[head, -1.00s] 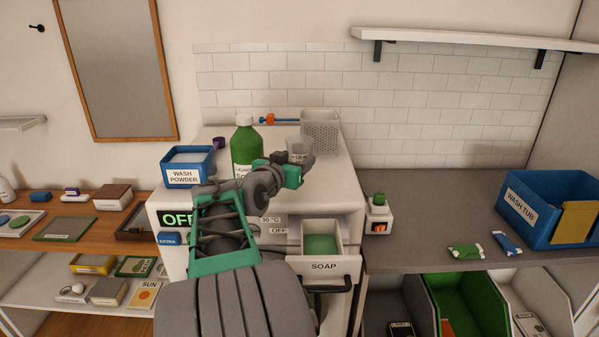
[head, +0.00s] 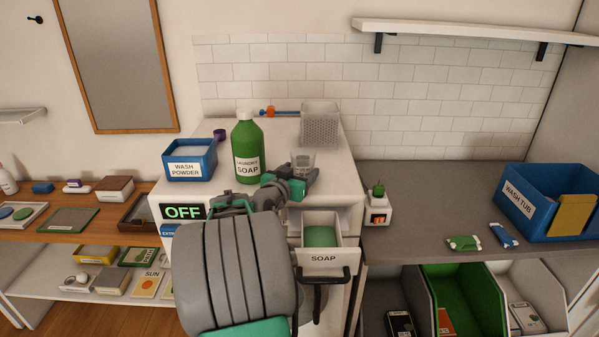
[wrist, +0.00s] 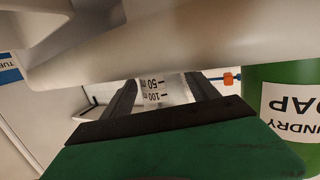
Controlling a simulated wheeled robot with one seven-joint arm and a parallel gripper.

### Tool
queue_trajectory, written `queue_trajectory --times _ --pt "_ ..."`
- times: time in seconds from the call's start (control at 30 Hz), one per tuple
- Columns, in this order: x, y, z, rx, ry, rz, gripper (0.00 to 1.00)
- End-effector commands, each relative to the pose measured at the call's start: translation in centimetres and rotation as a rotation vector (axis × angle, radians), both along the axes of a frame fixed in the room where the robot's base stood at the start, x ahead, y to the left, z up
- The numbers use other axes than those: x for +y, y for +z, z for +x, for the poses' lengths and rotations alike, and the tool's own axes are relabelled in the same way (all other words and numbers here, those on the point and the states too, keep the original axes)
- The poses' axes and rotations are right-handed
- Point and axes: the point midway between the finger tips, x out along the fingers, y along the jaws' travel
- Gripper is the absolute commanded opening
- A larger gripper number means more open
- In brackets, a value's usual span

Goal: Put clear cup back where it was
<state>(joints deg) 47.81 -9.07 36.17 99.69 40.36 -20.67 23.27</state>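The clear cup (head: 303,160) is in the head view over the front right part of the white washer top (head: 335,185). Its lower part is hidden by my gripper (head: 301,180). In the wrist view the cup (wrist: 156,92), with dark volume marks, is between the two dark fingers of my gripper (wrist: 162,95), which is shut on it. I cannot tell whether the cup's base touches the washer top. The green laundry soap bottle (head: 247,150) stands left of the cup; it also shows at the right of the wrist view (wrist: 285,120).
A blue wash powder box (head: 190,162) stands at the washer's left. A white perforated basket (head: 320,124) is behind the cup. The soap drawer (head: 322,248) is open below. Bare washer top lies between cup and basket.

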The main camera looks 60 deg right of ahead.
Motion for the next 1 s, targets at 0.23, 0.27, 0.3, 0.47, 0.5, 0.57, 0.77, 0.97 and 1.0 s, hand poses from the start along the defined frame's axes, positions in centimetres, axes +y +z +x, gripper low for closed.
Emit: queue_trajectory --times 0.23,0.27,0.3,0.47,0.5,0.57,0.77,0.97,1.0 --pt "0.0 0.1 0.0 0.000 0.000 0.000 0.81" --pt "0.0 0.1 0.0 0.000 0.000 0.000 0.81" --pt "0.0 0.1 0.0 0.000 0.000 0.000 0.81" --pt "0.0 0.7 0.0 0.000 0.000 0.000 0.81" --pt "0.5 0.4 0.0 -0.001 0.002 -0.001 0.81" --pt "1.7 0.4 0.1 -0.002 0.005 -0.002 0.81" --pt "6.9 1.0 -0.3 -0.003 0.007 -0.003 0.81" --pt "10.9 1.8 -0.7 -0.002 0.004 -0.001 0.81" --pt "11.3 1.9 -0.7 -0.002 0.004 -0.001 0.81"
